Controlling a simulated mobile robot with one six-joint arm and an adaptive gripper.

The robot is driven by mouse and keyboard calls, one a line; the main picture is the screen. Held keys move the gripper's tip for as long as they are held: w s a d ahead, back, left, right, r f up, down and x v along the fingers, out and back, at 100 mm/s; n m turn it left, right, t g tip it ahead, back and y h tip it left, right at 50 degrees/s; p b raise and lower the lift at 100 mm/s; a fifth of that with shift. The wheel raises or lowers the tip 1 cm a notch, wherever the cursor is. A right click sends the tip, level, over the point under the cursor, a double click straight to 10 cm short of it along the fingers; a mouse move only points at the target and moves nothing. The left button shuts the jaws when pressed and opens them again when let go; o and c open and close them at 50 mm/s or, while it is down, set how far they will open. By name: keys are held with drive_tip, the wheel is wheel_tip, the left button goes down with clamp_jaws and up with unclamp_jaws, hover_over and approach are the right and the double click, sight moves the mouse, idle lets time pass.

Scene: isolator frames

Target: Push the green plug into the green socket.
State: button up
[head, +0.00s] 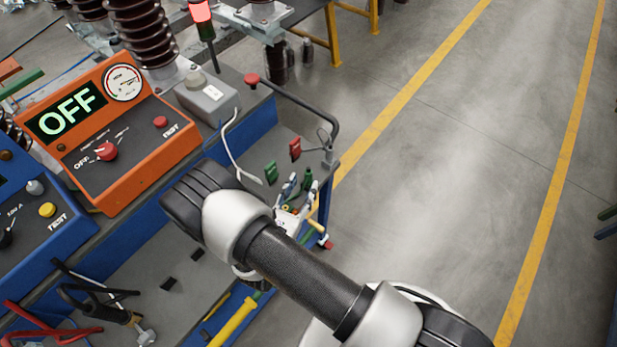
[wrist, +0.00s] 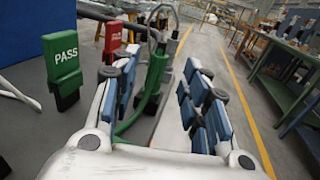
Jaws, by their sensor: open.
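In the wrist view the green plug (wrist: 154,76) stands roughly upright with a green cable curving down from it. My gripper (wrist: 164,62) is open, its blue-padded fingers spread on both sides. The plug lies between them, closer to the left finger; I cannot tell whether they touch. In the head view my gripper (head: 299,188) is at the right end of the blue bench, and the green plug (head: 307,175) shows partly beside its fingers. I cannot make out the green socket in either view.
A green PASS tag (wrist: 65,65) stands left of my gripper, and a red tag (wrist: 113,38) beyond it. An orange test box (head: 125,135) showing OFF and a grey box (head: 206,97) stand on the bench. A dark rail (head: 315,105) edges the bench.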

sight(307, 177)
drive_tip(key=x, duration=0.2)
drive_tip(key=b+x, duration=0.1)
drive_tip(key=x, duration=0.2)
drive_tip(key=shift+w+d+f, duration=0.1)
drive_tip(key=shift+w+f, duration=0.1)
drive_tip(key=shift+w, duration=0.15)
drive_tip(key=shift+c, duration=0.6)
clamp_jaws()
